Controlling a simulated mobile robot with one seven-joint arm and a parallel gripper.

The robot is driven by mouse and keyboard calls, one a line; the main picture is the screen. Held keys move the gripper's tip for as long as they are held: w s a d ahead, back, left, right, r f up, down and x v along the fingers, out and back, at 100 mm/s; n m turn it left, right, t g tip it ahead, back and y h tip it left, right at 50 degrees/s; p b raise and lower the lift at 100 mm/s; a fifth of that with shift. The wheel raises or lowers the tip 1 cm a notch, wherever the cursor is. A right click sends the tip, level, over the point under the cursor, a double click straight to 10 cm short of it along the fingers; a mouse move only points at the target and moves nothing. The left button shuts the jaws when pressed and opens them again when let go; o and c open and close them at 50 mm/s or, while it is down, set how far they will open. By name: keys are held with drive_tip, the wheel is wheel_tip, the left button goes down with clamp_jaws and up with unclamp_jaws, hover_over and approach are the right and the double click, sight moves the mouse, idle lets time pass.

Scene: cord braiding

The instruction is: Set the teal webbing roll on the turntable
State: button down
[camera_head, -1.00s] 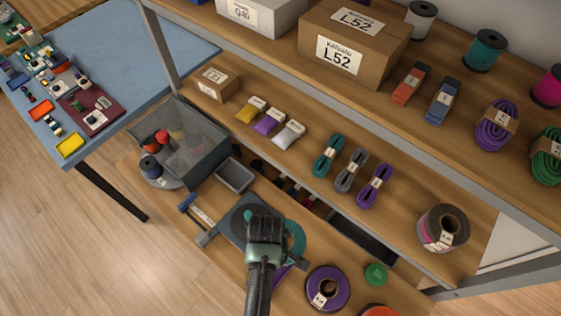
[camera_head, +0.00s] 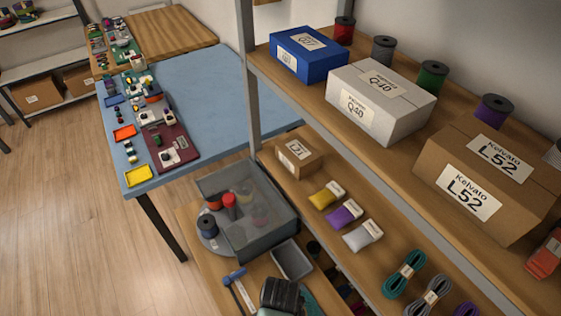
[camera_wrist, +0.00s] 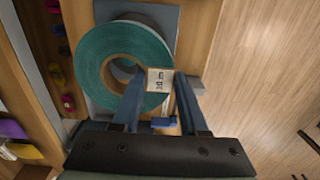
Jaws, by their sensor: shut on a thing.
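The teal webbing roll (camera_wrist: 96,62) is a wide flat ring with a white label, seen close in the wrist view. My gripper (camera_wrist: 158,88) is shut on its near rim, with a finger on each side of the label. In the head view my gripper (camera_head: 282,296) is at the bottom edge, and only a teal sliver of the roll (camera_head: 309,299) shows beside it. I cannot tell whether the roll is clear of the surface under it. The turntable (camera_head: 213,244) looks like the grey round disc at left, bearing several spools and partly behind a translucent grey cover.
The translucent cover (camera_head: 268,228) stands between the turntable and the shelf. A small grey tray (camera_head: 292,261) and a blue-handled tool (camera_head: 236,280) lie near my gripper. The middle shelf with a small box (camera_head: 299,157) overhangs at right. Clear floor lies left.

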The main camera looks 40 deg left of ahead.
drive_tip(key=shift+f+b, duration=1.75)
drive_tip(key=shift+f, duration=0.5)
drive_tip(key=c, duration=1.1)
unclamp_jaws()
clamp_jaws()
drive_tip(key=shift+f+b, duration=1.8)
drive_tip(key=shift+f, duration=1.05)
drive_tip(key=o, duration=0.7)
unclamp_jaws()
